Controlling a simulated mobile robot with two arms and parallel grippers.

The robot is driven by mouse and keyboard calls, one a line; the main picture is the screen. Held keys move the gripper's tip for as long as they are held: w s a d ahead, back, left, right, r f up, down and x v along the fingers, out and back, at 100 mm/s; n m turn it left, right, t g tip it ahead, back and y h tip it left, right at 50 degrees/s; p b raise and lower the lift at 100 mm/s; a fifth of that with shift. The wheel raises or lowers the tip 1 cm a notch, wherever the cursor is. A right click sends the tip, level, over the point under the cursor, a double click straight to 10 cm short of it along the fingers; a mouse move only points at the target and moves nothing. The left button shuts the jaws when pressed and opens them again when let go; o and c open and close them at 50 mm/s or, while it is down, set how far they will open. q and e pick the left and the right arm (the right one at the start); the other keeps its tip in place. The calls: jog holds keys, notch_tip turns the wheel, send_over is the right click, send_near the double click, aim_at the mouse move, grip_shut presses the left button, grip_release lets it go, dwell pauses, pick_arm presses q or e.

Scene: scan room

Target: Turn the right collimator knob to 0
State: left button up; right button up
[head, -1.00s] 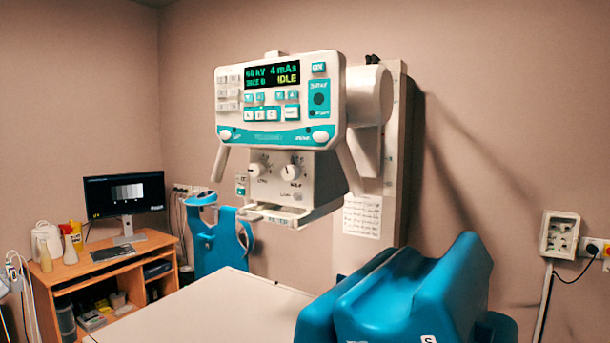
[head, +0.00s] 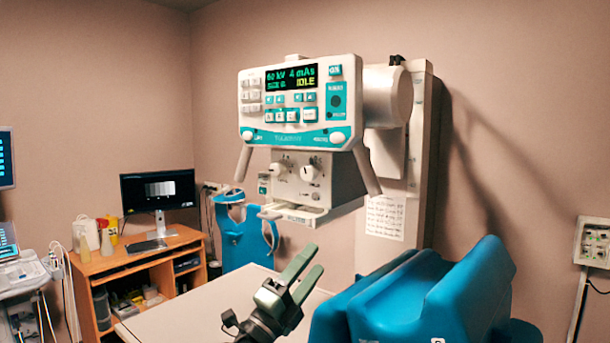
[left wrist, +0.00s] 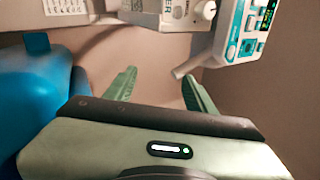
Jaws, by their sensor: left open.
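The right collimator knob (head: 309,173) is a white dial on the front of the white collimator box (head: 345,180), below the control panel. The left knob (head: 278,170) sits beside it. The marks around the knobs are too small to read. My left gripper (head: 312,258) is open and empty, below and in front of the box, its fingers pointing up. It touches neither knob. In the left wrist view, the open fingers (left wrist: 158,75) show with a gap between them, and one white knob (left wrist: 205,10) shows at the top; I cannot tell which. My right gripper is not in view.
The control panel (head: 298,100) hangs above the knobs, with handles (head: 367,170) slanting down on both sides. A light table top (head: 190,318) lies below. A large blue cushioned form (head: 430,295) stands at the right. A wooden desk (head: 135,262) with a monitor is at the left.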

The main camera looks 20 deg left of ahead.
pick_arm(q)
notch_tip(320, 180, up, 9)
jog(key=w+d+m+g+h, duration=0.15)
jog(key=m+g+h, duration=0.35)
jog(key=m, duration=0.6)
jog(key=m+y, duration=0.3)
jog(key=y, duration=0.5)
send_near(306, 174)
jog(key=w, duration=0.2)
jog(key=p+x, duration=0.1)
jog(key=x, duration=0.1)
jog(key=p+x, duration=0.3)
jog(key=x, duration=0.1)
jog(key=shift+w+d+r, duration=0.1)
jog(key=shift+d+r, duration=0.1)
jog(key=shift+d, duration=0.25)
jog(key=shift+w+d+f+p, duration=0.1)
jog(key=shift+w+d+p, duration=0.05)
jog(key=shift+w+p, duration=0.25)
jog(key=shift+f, duration=0.1)
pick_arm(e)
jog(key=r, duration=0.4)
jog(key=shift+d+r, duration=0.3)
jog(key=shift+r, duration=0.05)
pick_arm(q)
jog(key=shift+c, duration=0.3)
